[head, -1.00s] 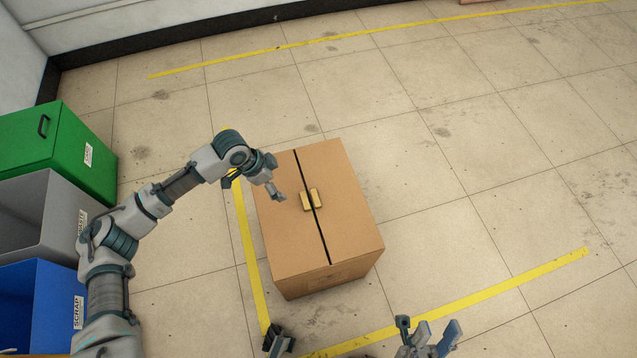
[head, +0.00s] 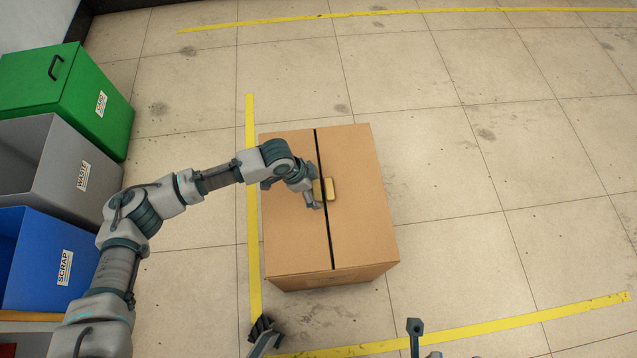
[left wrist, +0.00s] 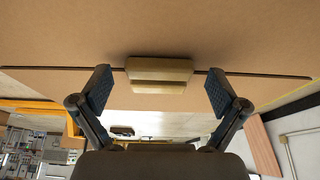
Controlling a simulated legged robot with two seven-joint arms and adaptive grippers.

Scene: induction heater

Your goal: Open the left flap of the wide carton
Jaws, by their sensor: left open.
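The wide carton (head: 362,235) stands shut on the floor, its two top flaps meeting at a dark seam. The left flap (head: 290,225) lies flat under my left gripper. A tan tab (head: 331,188) sits at the seam near the middle of the top. My left gripper (head: 314,199) is over the seam beside this tab, partly hiding it. In the left wrist view, the open fingers (left wrist: 160,88) stand on either side of the tan tab (left wrist: 160,72), with gaps to both sides. I cannot tell whether they touch the carton.
A green bin (head: 78,85), a grey bin (head: 42,145) and a blue bin (head: 30,225) stand along the left. Yellow tape lines (head: 253,215) mark the floor by the carton. The floor right of the carton is clear.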

